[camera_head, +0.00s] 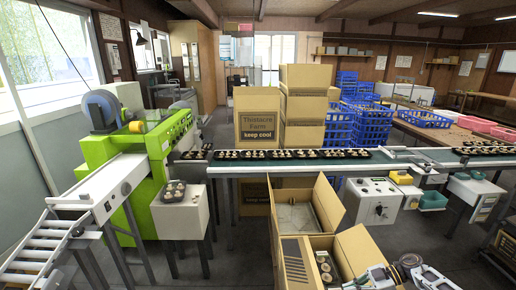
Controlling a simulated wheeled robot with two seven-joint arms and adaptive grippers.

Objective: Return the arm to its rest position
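What looks like my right gripper (376,275) is at the bottom edge of the head view, right of centre. It is beside the right wall of the nearer open carton (349,250), and I cannot tell whether it touches it. Its fingers are small and partly cut off, so whether they are open or shut is unclear. More of my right arm shows to its right. Dark trays of mushrooms (326,267) lie inside that carton. My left gripper is not in view.
A second open carton (298,215) stands just behind, with its flaps up. A conveyor (255,170) carrying mushroom trays crosses behind the cartons. A green machine (100,150) and roller conveyor (38,246) stand left. Bare floor (225,265) shows left of the cartons.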

